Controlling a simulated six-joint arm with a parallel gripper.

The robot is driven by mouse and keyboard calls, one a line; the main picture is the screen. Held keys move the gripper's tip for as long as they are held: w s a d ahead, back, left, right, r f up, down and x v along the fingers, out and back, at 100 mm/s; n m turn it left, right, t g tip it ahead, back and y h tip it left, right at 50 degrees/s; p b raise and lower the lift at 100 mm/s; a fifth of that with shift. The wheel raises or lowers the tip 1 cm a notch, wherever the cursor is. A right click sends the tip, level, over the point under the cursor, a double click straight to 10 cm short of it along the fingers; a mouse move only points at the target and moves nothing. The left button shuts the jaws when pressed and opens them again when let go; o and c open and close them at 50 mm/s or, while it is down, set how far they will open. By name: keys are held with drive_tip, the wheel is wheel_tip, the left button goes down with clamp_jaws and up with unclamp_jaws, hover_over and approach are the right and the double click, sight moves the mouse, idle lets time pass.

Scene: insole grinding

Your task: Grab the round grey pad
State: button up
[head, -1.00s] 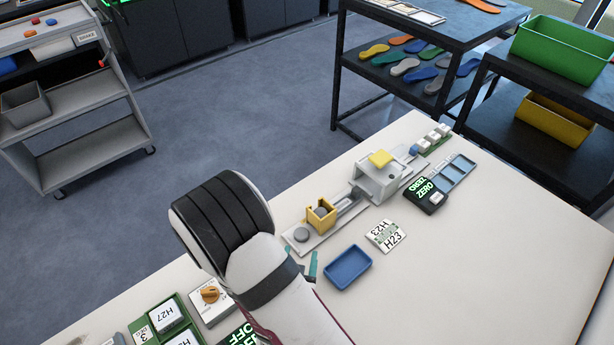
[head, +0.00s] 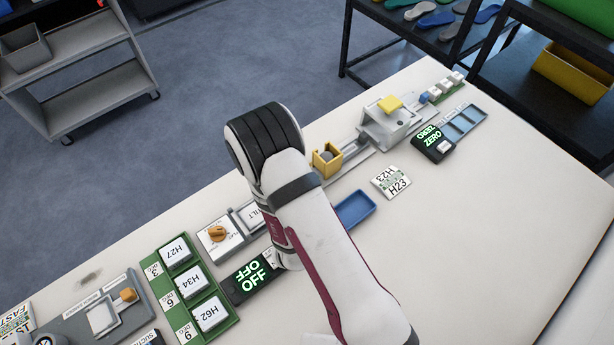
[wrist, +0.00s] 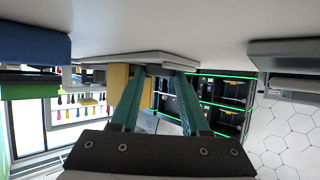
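The round grey pad at the near end of the rail is hidden behind my arm in the head view. Another round grey piece (head: 325,155) sits in the yellow holder (head: 327,164). In the wrist view my gripper (wrist: 160,70) has its two teal fingers apart, with the tips low at the pale table by the grey rail base (wrist: 120,58). A thin grey strip shows between the tips; I cannot tell whether it is the pad. The yellow holder (wrist: 119,80) stands behind the fingers. In the head view my arm covers the gripper.
A blue tray (head: 358,207) is right of my arm, with an H23 card (head: 391,183) beyond it. The table's right side is clear.

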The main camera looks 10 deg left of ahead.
clamp_jaws()
drive_tip(key=shift+r, duration=0.1)
